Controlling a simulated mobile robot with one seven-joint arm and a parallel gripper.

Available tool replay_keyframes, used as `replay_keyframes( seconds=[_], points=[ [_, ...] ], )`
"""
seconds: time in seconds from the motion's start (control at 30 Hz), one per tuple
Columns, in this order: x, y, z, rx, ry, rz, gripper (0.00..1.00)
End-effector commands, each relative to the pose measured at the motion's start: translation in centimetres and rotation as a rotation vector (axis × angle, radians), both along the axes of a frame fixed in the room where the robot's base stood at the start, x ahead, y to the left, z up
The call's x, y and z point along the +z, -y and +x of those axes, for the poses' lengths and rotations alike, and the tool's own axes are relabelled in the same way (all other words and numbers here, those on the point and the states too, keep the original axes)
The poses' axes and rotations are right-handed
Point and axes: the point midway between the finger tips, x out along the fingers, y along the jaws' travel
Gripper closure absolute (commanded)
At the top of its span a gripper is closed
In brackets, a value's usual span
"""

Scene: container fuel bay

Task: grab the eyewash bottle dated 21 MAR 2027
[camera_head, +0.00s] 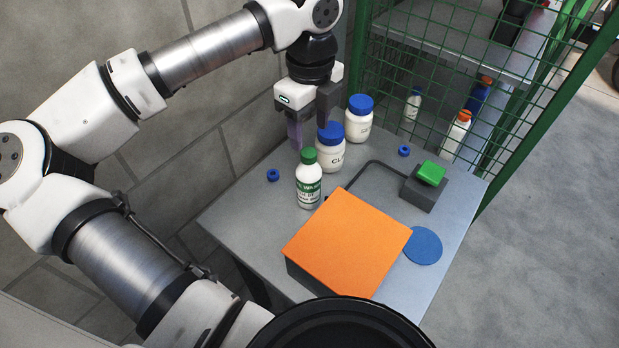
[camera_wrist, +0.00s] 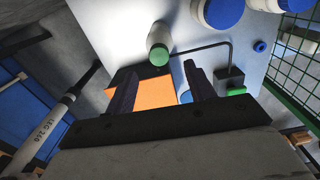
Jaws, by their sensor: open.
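A white bottle with a green cap and green label (camera_head: 309,186) stands upright on the grey table; part of its label seems to read "WASH", but I cannot read a date. It also shows in the wrist view (camera_wrist: 158,38), just beyond the fingertips, green cap towards the camera. My gripper (camera_head: 310,122) is open and empty, above and behind the bottle, near the white jars. Both fingers show in the wrist view (camera_wrist: 160,78), apart, with nothing between them in their grip.
Two white jars with blue lids (camera_head: 330,156) (camera_head: 358,127) stand right of the bottle. An orange-topped box (camera_head: 348,240) sits in front. A dark block with a green button (camera_head: 430,174), a blue disc (camera_head: 423,246) and small blue rings (camera_head: 273,175) lie around. Green mesh (camera_head: 450,85) encloses shelved bottles.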

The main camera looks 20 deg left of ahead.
Motion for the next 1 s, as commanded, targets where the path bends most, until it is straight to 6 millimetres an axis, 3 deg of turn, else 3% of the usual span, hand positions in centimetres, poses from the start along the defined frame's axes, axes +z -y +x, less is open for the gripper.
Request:
replay_keyframes(
  seconds=[0.37, 0.6, 0.9, 1.0],
  points=[
    [-3.4, 0.0, -0.1, -0.002, 0.000, -0.005, 0.46],
    [-6.7, -0.1, -0.2, -0.003, 0.000, -0.004, 0.46],
    [-7.4, -0.1, -0.1, -0.002, 0.002, -0.002, 0.46],
    [-7.3, -0.1, -0.1, -0.002, 0.002, -0.002, 0.59]
  ],
)
